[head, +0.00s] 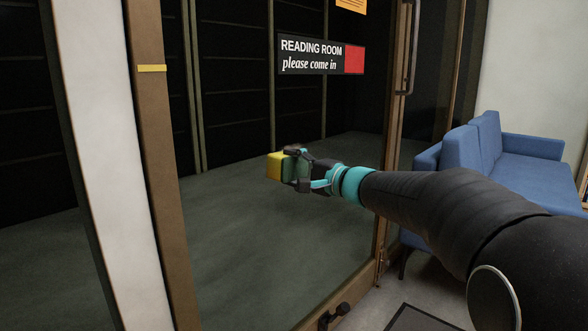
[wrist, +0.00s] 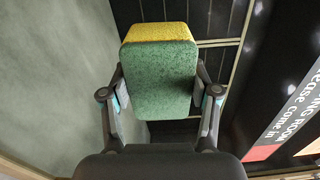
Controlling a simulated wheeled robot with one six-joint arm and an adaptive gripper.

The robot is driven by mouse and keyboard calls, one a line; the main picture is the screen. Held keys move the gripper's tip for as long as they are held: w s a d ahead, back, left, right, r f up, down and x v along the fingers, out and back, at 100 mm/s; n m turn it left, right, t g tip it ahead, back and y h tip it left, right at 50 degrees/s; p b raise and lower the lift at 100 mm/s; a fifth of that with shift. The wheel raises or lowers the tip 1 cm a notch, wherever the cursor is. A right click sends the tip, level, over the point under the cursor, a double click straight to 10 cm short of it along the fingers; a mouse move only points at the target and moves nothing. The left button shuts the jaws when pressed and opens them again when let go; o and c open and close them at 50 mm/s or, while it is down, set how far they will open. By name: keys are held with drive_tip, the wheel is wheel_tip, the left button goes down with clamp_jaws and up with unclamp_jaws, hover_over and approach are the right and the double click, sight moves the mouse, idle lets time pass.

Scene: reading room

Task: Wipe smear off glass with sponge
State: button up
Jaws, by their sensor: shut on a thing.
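The sponge (head: 274,166), yellow on one side and green on the other, is held in my gripper (head: 295,168). In the wrist view the sponge (wrist: 158,82) sits between the two fingers of my gripper (wrist: 159,95), with its green face toward the camera and the yellow layer beyond. The glass (head: 250,240) is a large pane in a brown-framed door. My gripper is in front of the glass, below the sign, with the yellow side toward the pane. I cannot tell whether the sponge touches it. I cannot make out a smear.
A "READING ROOM please come in" sign (head: 321,55) is on the door, with an orange notice (head: 351,5) above it. A dark door handle (head: 407,50) is at the right edge. A blue sofa (head: 520,165) stands right. A dark mat (head: 422,319) lies on the floor.

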sight(304, 165)
drive_tip(key=w+d, duration=0.6)
drive_tip(key=w, duration=0.2)
drive_tip(key=shift+w+d, duration=0.15)
drive_tip(key=shift+w, duration=0.1)
idle(1.1)
drive_tip(key=shift+s+a, duration=0.7)
drive_tip(key=shift+s, duration=0.3)
drive_tip(key=shift+s+a, duration=0.75)
drive_tip(key=shift+s, duration=0.25)
drive_tip(key=shift+s+a, duration=0.7)
drive_tip(key=shift+s, duration=0.3)
drive_tip(key=shift+s+a, duration=1.1)
drive_tip(key=shift+s, duration=0.1)
